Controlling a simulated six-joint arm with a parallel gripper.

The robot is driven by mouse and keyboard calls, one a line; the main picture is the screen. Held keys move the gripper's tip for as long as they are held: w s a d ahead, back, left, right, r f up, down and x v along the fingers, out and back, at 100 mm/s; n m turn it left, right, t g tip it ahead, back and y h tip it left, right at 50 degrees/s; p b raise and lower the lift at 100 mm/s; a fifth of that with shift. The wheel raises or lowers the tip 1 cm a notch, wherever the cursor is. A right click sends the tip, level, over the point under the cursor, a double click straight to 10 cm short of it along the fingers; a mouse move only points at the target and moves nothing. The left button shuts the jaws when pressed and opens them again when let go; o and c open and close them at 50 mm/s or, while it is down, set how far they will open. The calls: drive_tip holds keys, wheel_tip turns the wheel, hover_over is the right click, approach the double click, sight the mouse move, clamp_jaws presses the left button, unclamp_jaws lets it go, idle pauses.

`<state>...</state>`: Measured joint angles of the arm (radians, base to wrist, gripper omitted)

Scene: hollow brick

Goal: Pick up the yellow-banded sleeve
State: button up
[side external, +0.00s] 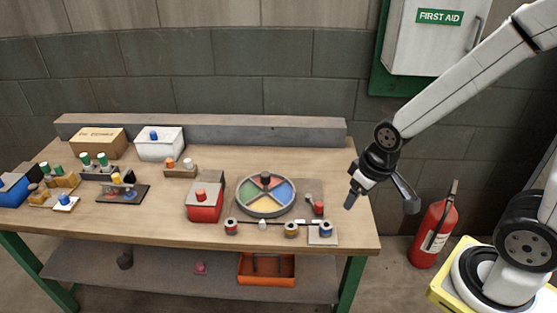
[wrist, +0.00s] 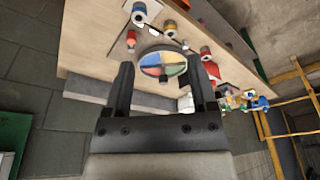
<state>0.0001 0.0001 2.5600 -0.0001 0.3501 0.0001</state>
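The yellow-banded sleeve (side external: 291,229) appears to be the small dark cylinder with a yellowish-orange band near the table's front edge. It stands between a red-banded sleeve (side external: 231,227) and a blue-banded one (side external: 326,230) on a pale pad. In the wrist view the yellow-banded sleeve (wrist: 169,28) is near the top, beyond the fingertips. My gripper (side external: 380,203) hangs in the air by the table's right end, to the right of and above the sleeve. In the wrist view my gripper (wrist: 161,82) has its two fingers wide apart, with nothing between them.
A round tray with coloured sectors (side external: 267,213) lies behind the sleeves. A red box (side external: 204,203) stands to its left. A small red piece (side external: 318,208) is behind the blue-banded sleeve. Several blocks and boxes fill the table's left half. A grey ledge (side external: 200,133) runs along the back.

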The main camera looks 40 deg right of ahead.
drive_tip(key=shift+o, duration=0.7)
drive_tip(key=m+t+h, duration=0.1)
drive_tip(key=m+t, duration=0.1)
drive_tip(key=t, duration=0.5)
hover_over(291, 230)
drive_tip(key=s+a, duration=0.1)
drive_tip(key=s, duration=0.3)
wheel_tip(291, 230, down, 16)
wheel_tip(291, 230, down, 6)
drive_tip(key=s+t+h, duration=0.1)
drive_tip(key=t+h, duration=0.1)
drive_tip(key=t, duration=0.1)
drive_tip(key=shift+s+d+m+t, duration=0.2)
drive_tip(key=shift+s+m+t, duration=0.1)
